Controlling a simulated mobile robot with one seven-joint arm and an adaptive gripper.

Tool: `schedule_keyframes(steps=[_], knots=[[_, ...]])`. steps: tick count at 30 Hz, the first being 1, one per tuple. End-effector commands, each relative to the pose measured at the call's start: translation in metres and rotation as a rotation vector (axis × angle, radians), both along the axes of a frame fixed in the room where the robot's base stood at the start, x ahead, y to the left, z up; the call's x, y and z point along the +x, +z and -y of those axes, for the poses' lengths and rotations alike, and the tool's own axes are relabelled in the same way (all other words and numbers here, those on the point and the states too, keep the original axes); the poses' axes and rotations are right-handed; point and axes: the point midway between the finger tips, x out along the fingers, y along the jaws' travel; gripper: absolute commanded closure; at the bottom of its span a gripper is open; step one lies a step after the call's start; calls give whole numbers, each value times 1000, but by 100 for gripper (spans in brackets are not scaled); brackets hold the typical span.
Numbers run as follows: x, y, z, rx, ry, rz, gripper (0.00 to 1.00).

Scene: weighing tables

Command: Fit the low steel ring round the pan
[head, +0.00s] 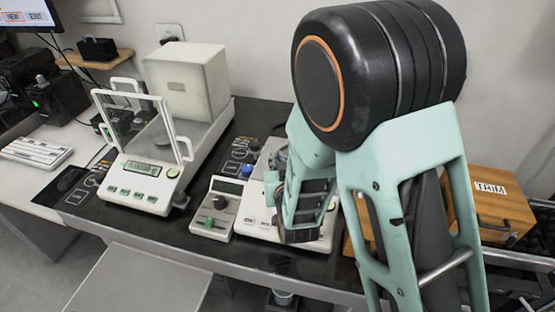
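My arm covers much of the right half of the head view. The end of my arm with my gripper (300,225) is over a low white balance (250,212). The fingertips cannot be made out, so I cannot tell whether the gripper is open or holds anything. The arm hides most of this balance, including any pan on it. A second white balance (147,190) with a clear glass shield stands to the left, its glass panels tilted open. A round pan inside it shows only faintly. I cannot make out the low steel ring.
A wooden box (500,215) labelled TRIM stands at the right. The dark tabletop (185,232) has a little bare room along its front edge. A keyboard (36,152) lies far left.

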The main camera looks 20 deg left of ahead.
Motion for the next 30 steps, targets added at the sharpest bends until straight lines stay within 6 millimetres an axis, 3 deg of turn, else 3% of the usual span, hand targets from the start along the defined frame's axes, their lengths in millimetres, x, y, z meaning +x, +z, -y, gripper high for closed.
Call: schedule_keyframes(steps=[7,9,13,30], knots=[[0,0,0,0,0,1,100],[0,0,0,0,-1,1,88],[0,0,0,0,-1,1,75],[0,3,1,-2,-3,-1,75]])
